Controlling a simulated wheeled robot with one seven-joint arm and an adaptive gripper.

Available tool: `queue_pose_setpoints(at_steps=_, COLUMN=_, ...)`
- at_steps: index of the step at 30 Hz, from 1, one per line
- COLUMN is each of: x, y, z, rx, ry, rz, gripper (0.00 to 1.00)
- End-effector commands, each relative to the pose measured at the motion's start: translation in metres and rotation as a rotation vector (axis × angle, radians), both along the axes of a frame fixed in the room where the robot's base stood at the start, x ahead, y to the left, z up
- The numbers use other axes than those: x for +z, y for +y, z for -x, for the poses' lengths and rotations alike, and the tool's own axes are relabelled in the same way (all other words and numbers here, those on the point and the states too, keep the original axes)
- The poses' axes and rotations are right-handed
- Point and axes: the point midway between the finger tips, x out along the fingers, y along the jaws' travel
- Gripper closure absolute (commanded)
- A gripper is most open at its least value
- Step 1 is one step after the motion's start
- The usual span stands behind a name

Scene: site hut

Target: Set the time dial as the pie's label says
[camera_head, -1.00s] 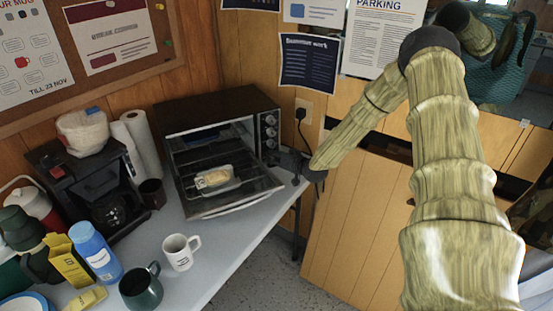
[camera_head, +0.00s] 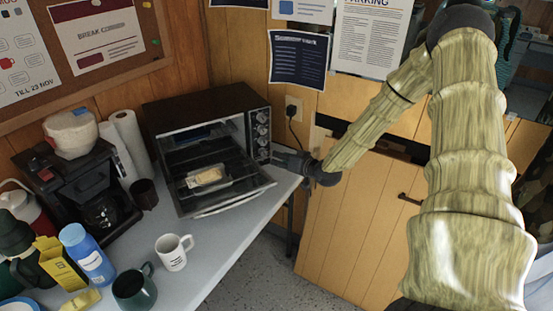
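The pie (camera_head: 205,177) sits in a pale tray on the lowered door of the toaster oven (camera_head: 196,98). Its label is too small to read from here. The oven's dials (camera_head: 261,131) run down its right front panel; I cannot tell which is the time dial or where they point. My gripper (camera_head: 282,158) is beside the lower part of that panel, at the open door's right side. It is small and dark in this view, and its fingers cannot be made out well enough to tell open from shut. I cannot tell whether it touches the oven.
A white mug (camera_head: 173,252), a dark green mug (camera_head: 135,288) and a blue bottle (camera_head: 88,254) stand at the table's front left. A coffee maker (camera_head: 80,185) and paper towel rolls (camera_head: 131,141) stand left of the oven. A cable hangs from the wall socket (camera_head: 293,107) behind my gripper.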

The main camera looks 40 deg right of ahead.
Motion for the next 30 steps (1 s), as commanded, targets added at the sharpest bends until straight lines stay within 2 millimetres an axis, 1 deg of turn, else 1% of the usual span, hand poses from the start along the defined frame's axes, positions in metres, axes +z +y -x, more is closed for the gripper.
queue_pose_setpoints(at_steps=1, x=0.002, y=0.0, z=0.006, rx=-0.001, ry=0.0, rz=-0.002, gripper=0.65)
queue_pose_setpoints(at_steps=4, x=0.005, y=-0.001, z=0.014, rx=-0.002, ry=0.0, rz=-0.001, gripper=0.65)
queue_pose_setpoints(at_steps=9, x=0.009, y=-0.002, z=0.022, rx=-0.002, ry=-0.002, rz=-0.002, gripper=0.65)
queue_pose_setpoints(at_steps=13, x=0.009, y=-0.002, z=0.025, rx=-0.002, ry=0.0, rz=-0.001, gripper=0.65)
queue_pose_setpoints(at_steps=23, x=0.008, y=-0.002, z=0.025, rx=0.001, ry=-0.001, rz=0.005, gripper=0.65)
queue_pose_setpoints(at_steps=26, x=0.005, y=-0.002, z=0.025, rx=0.017, ry=-0.012, rz=0.049, gripper=0.65)
queue_pose_setpoints(at_steps=30, x=-0.002, y=-0.001, z=0.023, rx=0.068, ry=-0.049, rz=0.203, gripper=0.65)
